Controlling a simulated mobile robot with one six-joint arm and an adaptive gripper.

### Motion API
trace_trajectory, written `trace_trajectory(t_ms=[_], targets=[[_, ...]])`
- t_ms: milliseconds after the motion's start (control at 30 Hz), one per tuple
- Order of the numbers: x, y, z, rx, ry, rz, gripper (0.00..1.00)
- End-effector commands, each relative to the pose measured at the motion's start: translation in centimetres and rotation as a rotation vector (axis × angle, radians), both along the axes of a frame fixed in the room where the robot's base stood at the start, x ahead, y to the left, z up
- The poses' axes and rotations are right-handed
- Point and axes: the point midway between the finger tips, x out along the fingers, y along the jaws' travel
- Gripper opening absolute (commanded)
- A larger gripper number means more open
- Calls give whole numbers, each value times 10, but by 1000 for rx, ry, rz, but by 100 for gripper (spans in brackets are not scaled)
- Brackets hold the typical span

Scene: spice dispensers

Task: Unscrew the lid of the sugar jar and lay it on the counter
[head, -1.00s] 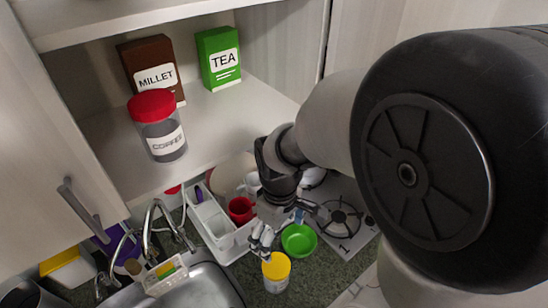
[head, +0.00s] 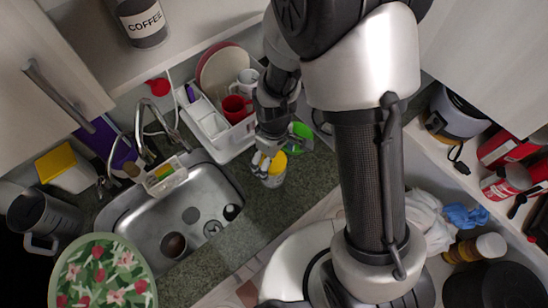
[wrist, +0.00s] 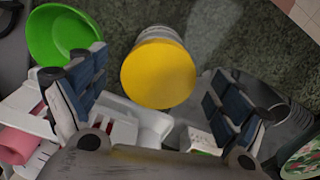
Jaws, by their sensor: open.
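A jar with a yellow lid (head: 279,162) stands on the dark green counter (head: 250,205), to the right of the sink; its label cannot be read here. The wrist view looks down on the round yellow lid (wrist: 158,74), and a little of the pale jar body shows above it. My gripper (head: 262,164) is at the jar's left side in the head view. In the wrist view its fingers (wrist: 155,90) are spread wide, one on either side of the lid, with gaps to it. It holds nothing. Its height above the lid is hard to tell.
A green bowl (head: 300,135) stands close behind the jar. A white dish rack (head: 232,142) with a red cup (head: 236,108) and plates is behind my gripper. The steel sink (head: 170,215) lies left. Bare counter shows in front of the jar.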

Motion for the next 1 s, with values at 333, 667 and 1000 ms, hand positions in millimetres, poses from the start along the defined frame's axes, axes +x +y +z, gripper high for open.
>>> trace_trajectory(t_ms=[333, 667, 1000], targets=[[0, 0, -3, 1, -1, 0, 90], [0, 0, -3, 0, 0, 0, 68], [0, 0, -3, 0, 0, 0, 46]])
